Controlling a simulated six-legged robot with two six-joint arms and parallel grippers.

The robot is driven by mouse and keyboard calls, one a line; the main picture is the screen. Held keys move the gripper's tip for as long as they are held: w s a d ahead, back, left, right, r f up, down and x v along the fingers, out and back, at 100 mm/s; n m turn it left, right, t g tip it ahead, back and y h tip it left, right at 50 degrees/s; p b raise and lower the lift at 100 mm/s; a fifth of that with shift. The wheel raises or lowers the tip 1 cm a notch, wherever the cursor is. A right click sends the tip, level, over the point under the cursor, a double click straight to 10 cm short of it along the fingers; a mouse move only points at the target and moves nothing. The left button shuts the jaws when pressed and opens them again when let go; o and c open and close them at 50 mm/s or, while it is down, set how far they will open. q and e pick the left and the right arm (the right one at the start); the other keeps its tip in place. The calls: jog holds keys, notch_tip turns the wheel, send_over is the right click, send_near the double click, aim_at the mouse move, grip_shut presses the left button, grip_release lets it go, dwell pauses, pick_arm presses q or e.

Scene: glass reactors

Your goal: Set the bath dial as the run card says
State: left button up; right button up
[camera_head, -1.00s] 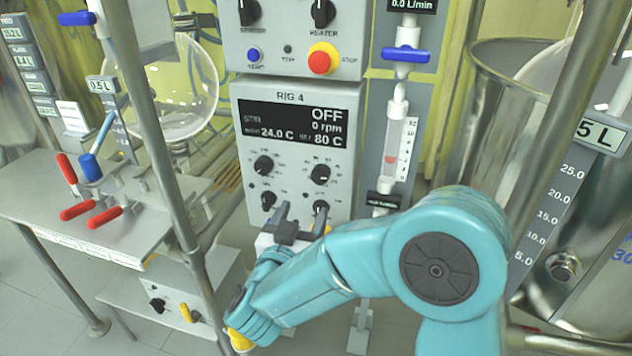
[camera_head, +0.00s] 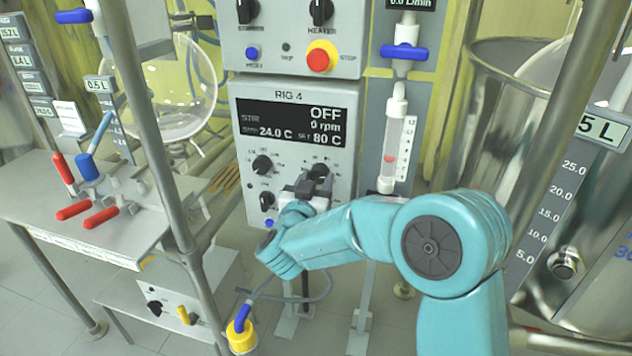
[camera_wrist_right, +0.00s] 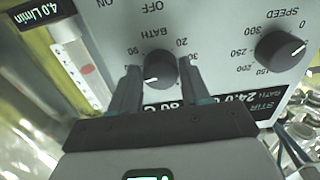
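The bath dial (camera_wrist_right: 161,70) is a black knob with a white pointer line, seen upside down in the right wrist view under the label BATH, with 20 and 30 marked near it. In the head view the bath dial (camera_head: 319,171) is on the RIG 4 panel (camera_head: 345,100), partly hidden by my gripper. My right gripper (camera_wrist_right: 160,85) is open, one finger on each side of the dial; I cannot tell whether they touch it. The display (camera_head: 290,123) reads OFF, 0 rpm, 24.0 C and 80 C. My left gripper is out of view. No run card is legible.
The speed dial (camera_wrist_right: 281,48) is beside the bath dial. A flowmeter tube (camera_head: 394,140) stands right of the panel, and a steel vessel (camera_head: 500,100) farther right. A red stop button (camera_head: 319,58) is above. A metal post (camera_head: 155,140) stands to the left.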

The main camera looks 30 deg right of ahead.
jog(key=c, duration=0.5)
jog(key=shift+f+m+b, duration=0.3)
jog(key=shift+m+b, duration=0.5)
jog(key=shift+b, duration=0.05)
jog(key=shift+r+m+b, duration=0.2)
jog(key=shift+m+b, duration=0.2)
jog(key=shift+m, duration=0.4)
jog(key=shift+r, duration=0.1)
jog(key=o, duration=1)
jog(key=shift+o, duration=0.2)
jog(key=p+v, duration=0.2)
jog(key=v, duration=1.4)
jog(key=shift+a, duration=0.2)
